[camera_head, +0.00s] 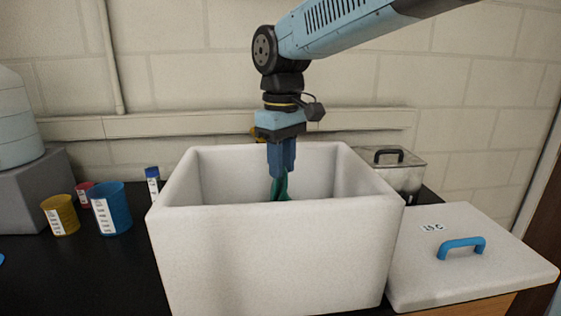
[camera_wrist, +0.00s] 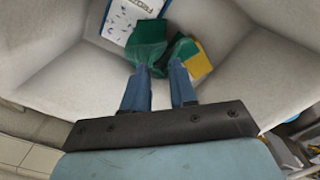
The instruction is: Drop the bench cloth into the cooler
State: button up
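The cooler (camera_head: 270,258) is a large white open box standing on the black bench. My gripper (camera_head: 281,174) points down inside its opening, below the rim. A green bench cloth (camera_head: 280,188) hangs at the fingertips, its lower part hidden by the cooler's front wall. In the wrist view, my blue fingers (camera_wrist: 160,72) are close together with green cloth (camera_wrist: 148,45) bunched at and between their tips; a green and yellow part (camera_wrist: 197,62) spreads to the right. The gripper appears shut on the cloth, over the cooler's interior.
A white sheet or pack with blue edges (camera_wrist: 128,16) lies inside the cooler. The cooler's lid (camera_head: 440,268), with a blue handle, lies at right. A metal box (camera_head: 400,170) stands behind it. Yellow (camera_head: 61,216) and blue (camera_head: 111,210) beakers stand at left.

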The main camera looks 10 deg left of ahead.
jog(key=o, duration=1.4)
jog(key=shift+c, duration=0.2)
jog(key=shift+r, duration=2.75)
notch_tip(320, 180, up, 14)
jog(key=shift+f, duration=0.15)
